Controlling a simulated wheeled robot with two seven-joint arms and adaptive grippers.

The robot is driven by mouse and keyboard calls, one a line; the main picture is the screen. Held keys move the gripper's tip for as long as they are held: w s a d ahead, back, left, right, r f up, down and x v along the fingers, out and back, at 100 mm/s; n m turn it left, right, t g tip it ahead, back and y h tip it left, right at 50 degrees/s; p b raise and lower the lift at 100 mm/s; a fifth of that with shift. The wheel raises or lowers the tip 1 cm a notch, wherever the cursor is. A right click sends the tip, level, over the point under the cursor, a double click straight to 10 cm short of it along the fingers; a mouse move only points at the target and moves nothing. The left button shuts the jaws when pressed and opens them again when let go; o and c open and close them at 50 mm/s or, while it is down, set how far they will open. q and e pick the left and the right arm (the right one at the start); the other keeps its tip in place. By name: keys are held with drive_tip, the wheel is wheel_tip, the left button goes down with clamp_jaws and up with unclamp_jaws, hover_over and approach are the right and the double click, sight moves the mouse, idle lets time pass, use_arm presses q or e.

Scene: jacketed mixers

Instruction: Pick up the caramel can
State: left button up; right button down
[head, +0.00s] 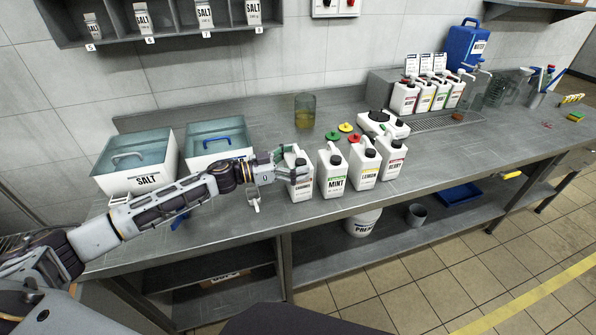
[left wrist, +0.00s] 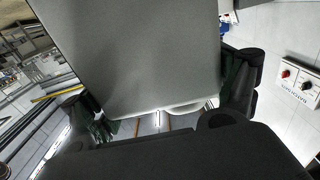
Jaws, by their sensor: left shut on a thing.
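The caramel can (head: 300,187) is a white can with a dark-lettered label, on the steel bench at the left end of a row of cans. My left gripper (head: 290,172) is shut on the caramel can from its left side; its fingers cover part of the label. In the left wrist view the can's pale side (left wrist: 140,50) fills the middle between the two dark fingers (left wrist: 170,115). In the head view the can appears upright and level with its neighbours; I cannot tell if it touches the bench. My right gripper is not in view.
The mint can (head: 334,172) stands close to its right, then the lemon can (head: 362,164) and berry can (head: 391,158). A glass beaker (head: 305,111) and coloured caps (head: 345,128) lie behind. A shelf (head: 160,46) hangs above.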

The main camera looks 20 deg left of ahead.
use_arm(q)
drive_tip(key=shift+r, duration=0.25)
